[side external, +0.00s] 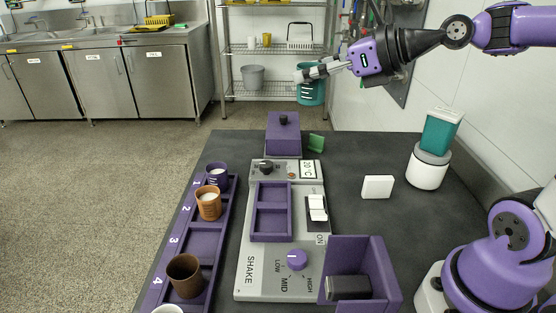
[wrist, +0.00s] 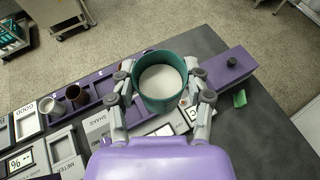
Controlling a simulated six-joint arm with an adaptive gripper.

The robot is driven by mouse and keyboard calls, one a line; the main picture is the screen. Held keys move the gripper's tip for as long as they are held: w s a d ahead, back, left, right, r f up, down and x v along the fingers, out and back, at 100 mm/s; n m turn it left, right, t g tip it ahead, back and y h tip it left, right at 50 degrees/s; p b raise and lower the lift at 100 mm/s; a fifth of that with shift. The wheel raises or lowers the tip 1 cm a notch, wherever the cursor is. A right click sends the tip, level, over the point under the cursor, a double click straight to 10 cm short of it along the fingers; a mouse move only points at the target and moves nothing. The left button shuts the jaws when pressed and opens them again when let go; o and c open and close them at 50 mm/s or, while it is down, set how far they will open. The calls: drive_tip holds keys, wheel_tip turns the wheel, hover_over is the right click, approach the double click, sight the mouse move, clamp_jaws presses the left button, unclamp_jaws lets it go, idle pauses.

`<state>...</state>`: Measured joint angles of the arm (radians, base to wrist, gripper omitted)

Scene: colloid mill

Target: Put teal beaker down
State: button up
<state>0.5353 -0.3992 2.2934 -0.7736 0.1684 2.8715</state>
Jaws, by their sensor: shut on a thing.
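The teal beaker (side external: 312,91) is held up in the air in the side view, above the far end of the dark table. In the wrist view the teal beaker (wrist: 144,97) is seen from above, with white contents inside. My gripper (side external: 318,73) is shut on it, and in the wrist view my gripper (wrist: 164,84) has one finger on each side of its wall. The beaker hides part of the numbered purple rack in the wrist view. In the side view the rack (side external: 203,243) has slot 3 empty.
A purple cup (side external: 217,174), an orange cup (side external: 208,204) and a brown cup (side external: 184,276) stand in the rack. The shaker panel (side external: 262,283) with an empty purple tray (side external: 272,212) lies right of it. A purple box (side external: 283,135) stands at the far end. A teal-topped container (side external: 441,132) stands at right.

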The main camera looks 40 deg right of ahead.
drive_tip(key=s+a+f+n+g+y, duration=0.1)
drive_tip(key=a+f+n+g+y, duration=0.1)
drive_tip(key=a, duration=0.7)
drive_tip(key=s+a+f+n+g+y, duration=0.1)
drive_tip(key=a+f+n+g+y, duration=0.2)
drive_tip(key=a+f, duration=0.4)
drive_tip(key=s+a+f+n+g+y, duration=0.1)
drive_tip(key=a+f+n+g+y, duration=0.1)
drive_tip(key=a, duration=0.9)
wheel_tip(320, 180, down, 3)
drive_tip(key=n+y, duration=0.1)
drive_tip(key=n, duration=0.2)
drive_tip(key=shift+r, duration=0.2)
drive_tip(key=w+d+f, duration=0.2)
drive_tip(key=w, duration=0.1)
drive_tip(key=w+d+f, duration=0.2)
drive_tip(key=w, duration=0.1)
drive_tip(key=w+d+f, duration=0.1)
drive_tip(key=w+f, duration=0.2)
drive_tip(key=shift+w+d, duration=0.35)
drive_tip(key=shift+d, duration=0.05)
drive_tip(key=shift+w+d+f+g, duration=0.1)
drive_tip(key=shift+f+g, duration=0.1)
drive_tip(key=shift+g, duration=0.1)
drive_tip(key=shift+f, duration=1.6)
drive_tip(key=shift+f, duration=0.1)
drive_tip(key=o, duration=1.3)
drive_tip(key=shift+f, duration=0.1)
drive_tip(key=shift+c, duration=0.2)
